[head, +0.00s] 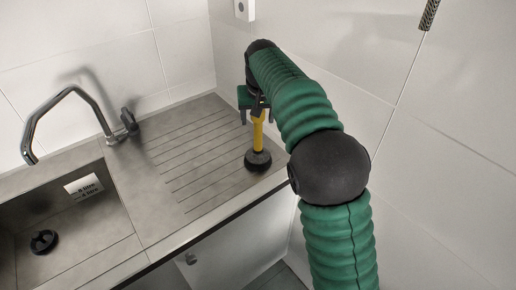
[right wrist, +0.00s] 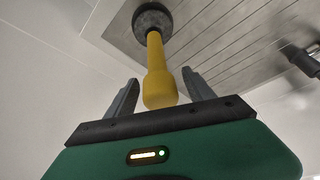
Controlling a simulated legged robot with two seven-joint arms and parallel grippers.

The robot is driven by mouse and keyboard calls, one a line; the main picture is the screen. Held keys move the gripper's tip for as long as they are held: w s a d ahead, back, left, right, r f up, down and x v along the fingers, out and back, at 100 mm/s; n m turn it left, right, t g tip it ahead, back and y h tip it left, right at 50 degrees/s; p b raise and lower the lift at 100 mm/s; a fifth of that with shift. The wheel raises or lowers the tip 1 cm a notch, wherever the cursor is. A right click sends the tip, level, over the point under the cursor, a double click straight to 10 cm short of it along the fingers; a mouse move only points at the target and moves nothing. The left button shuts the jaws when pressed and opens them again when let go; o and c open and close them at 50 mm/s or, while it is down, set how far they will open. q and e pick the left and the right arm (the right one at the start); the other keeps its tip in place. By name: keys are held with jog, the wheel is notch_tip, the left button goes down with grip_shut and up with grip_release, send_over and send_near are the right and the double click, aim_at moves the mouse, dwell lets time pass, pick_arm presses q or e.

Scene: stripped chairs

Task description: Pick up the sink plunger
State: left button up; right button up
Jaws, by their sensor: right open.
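The sink plunger stands upright on the grooved drainboard, with a yellow handle (head: 258,132) and a black rubber cup (head: 257,161). My right gripper (head: 257,118) is at the top of the handle. In the right wrist view the plunger's yellow handle (right wrist: 157,75) points toward the gap between the two dark fingers of my right gripper (right wrist: 157,95). The fingers are apart, one on each side of the handle's end, and I see a gap on both sides. The black cup (right wrist: 152,18) rests on the drainboard. My left gripper is not in view.
The grooved drainboard (head: 195,150) is otherwise clear. A sink basin (head: 85,225) with a black drain piece (head: 44,241) lies to the left. A curved tap (head: 75,92) stands behind it. Tiled walls close the back and right. A white cabinet (head: 238,245) is below.

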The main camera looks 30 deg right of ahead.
jog(key=shift+x, duration=0.85)
jog(key=shift+r, duration=0.15)
jog(key=shift+c, duration=1.4)
grip_shut()
